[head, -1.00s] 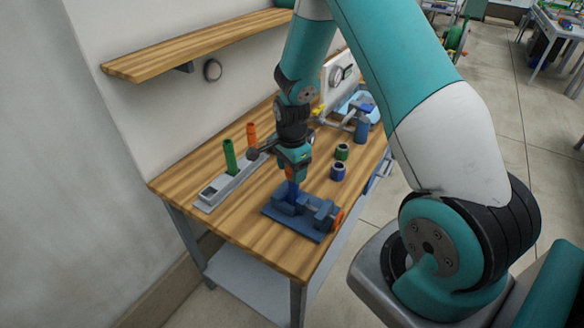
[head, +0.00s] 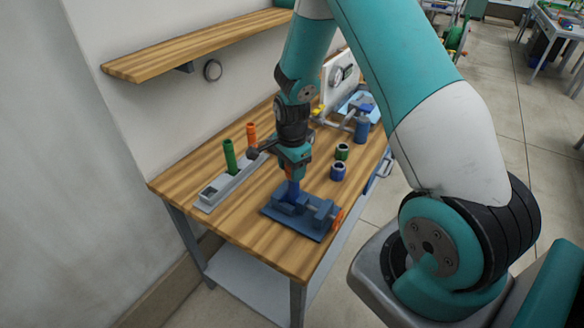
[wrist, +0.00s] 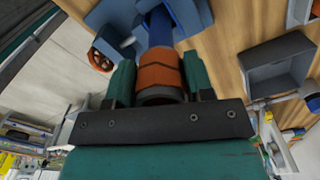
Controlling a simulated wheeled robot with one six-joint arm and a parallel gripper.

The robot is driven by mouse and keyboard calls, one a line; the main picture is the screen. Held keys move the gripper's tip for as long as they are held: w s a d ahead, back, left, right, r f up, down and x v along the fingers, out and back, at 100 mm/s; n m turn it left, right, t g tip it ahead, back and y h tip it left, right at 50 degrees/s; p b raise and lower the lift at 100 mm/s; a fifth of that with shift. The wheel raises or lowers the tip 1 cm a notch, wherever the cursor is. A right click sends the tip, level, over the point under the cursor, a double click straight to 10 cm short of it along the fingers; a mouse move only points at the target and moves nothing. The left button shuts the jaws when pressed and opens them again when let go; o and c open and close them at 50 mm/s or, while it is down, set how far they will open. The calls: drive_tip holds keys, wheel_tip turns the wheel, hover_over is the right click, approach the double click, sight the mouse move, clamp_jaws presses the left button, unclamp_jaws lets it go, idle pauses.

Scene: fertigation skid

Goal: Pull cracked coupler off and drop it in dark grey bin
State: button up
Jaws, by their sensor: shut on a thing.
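The orange-brown coupler (wrist: 160,75) sits between the green fingers of my gripper (wrist: 152,82) in the wrist view. My gripper (head: 293,174) is shut on it above the blue vise (head: 298,208). A blue pipe (head: 293,189) stands upright from the vise, and it also shows beyond the coupler in the wrist view (wrist: 160,28). The coupler lines up with the pipe; I cannot tell whether it still surrounds the pipe's end.
A grey rack (head: 222,187) holding a green pipe (head: 230,156) and an orange pipe (head: 251,134) stands left. The near-left wooden bench top (head: 222,222) is clear.

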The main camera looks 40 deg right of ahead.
drive_tip(key=shift+r, duration=0.15)
drive_tip(key=shift+r+p, duration=2.2)
drive_tip(key=shift+r, duration=0.6)
